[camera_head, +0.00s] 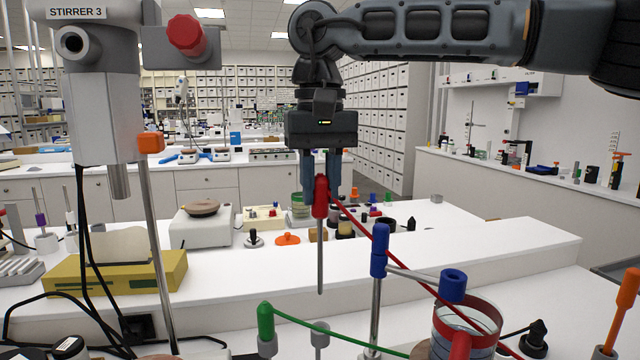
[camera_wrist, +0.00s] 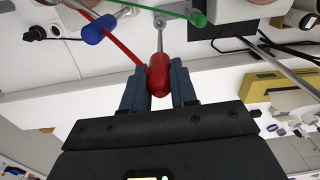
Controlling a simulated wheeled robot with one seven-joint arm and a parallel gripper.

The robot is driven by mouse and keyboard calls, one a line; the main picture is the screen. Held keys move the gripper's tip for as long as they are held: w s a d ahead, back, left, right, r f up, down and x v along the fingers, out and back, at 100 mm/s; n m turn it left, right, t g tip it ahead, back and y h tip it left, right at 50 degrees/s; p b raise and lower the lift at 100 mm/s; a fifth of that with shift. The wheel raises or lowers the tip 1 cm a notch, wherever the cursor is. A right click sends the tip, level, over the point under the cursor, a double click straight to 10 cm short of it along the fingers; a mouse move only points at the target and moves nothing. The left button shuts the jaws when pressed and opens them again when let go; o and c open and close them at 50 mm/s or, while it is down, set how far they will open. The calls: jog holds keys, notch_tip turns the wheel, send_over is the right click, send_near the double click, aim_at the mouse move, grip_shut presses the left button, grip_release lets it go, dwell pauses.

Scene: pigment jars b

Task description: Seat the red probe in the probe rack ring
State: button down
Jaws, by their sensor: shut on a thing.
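The red probe (camera_head: 320,197) hangs upright, its thin metal rod pointing down, with the tip in the air. My gripper (camera_head: 320,184) is shut on its red handle; the wrist view also shows the handle (camera_wrist: 159,80) between the two fingers. A red cable (camera_head: 405,268) runs from the probe down to the right. Below the probe, a small grey post-top holder (camera_head: 320,328) looks like the probe rack ring, but its opening cannot be made out. The probe tip is above it, apart from it. A green probe (camera_head: 266,322) stands to its left.
A blue-clamped stand (camera_head: 378,250) rises close right of the probe, with an arm to a blue ring-like piece (camera_head: 453,285) over a glass vessel (camera_head: 490,325). The red cable passes by it. A steel stirrer post (camera_head: 158,250) and yellow box (camera_head: 110,277) stand left.

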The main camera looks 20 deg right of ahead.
aim_at(321, 217)
jog(key=shift+r, duration=0.3)
jog(key=shift+f+b, duration=1.4)
jog(key=shift+f, duration=1.65)
jog(key=shift+p, duration=0.4)
